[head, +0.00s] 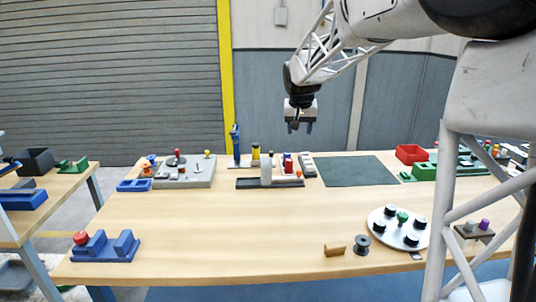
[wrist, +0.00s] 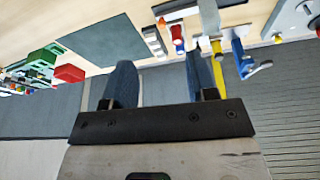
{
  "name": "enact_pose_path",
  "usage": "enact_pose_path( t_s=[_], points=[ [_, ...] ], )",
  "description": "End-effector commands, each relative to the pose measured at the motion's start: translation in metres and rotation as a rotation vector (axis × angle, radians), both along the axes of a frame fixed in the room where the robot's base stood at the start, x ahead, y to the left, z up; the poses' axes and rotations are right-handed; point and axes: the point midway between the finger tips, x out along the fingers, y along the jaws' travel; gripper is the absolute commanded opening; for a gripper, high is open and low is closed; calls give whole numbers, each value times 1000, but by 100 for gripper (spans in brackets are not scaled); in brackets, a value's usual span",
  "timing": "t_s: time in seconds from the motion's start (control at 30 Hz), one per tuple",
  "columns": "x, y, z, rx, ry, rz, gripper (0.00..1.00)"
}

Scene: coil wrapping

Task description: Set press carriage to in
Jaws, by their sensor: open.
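My gripper (head: 300,125) is open and empty, high above the far side of the table. In the wrist view its two dark fingers (wrist: 160,78) stand apart with nothing between them. A long dark base (head: 246,184) with a pale upright block (head: 266,171) stands at the back middle of the table, below and left of my gripper. A blue upright post (head: 235,145) stands behind it; its blue lever shows in the wrist view (wrist: 240,58). Which of these parts is the press carriage, and its setting, I cannot tell.
A dark green mat (head: 358,171) and red bin (head: 411,153) lie to the right. A grey panel with knobs (head: 198,178) is at back left. A blue fixture with a red button (head: 107,246) and a round plate (head: 399,240) stand in front. The table's middle is clear.

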Motion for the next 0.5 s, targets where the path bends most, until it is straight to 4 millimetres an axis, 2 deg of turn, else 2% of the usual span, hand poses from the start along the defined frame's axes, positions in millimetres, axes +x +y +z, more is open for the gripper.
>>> enact_pose_path(
  t_s=[0.1,0.5],
  points=[
    [31,4,-8,-1,-4,-5,53],
    [129,17,-38,-1,-22,-26,53]
  ],
)
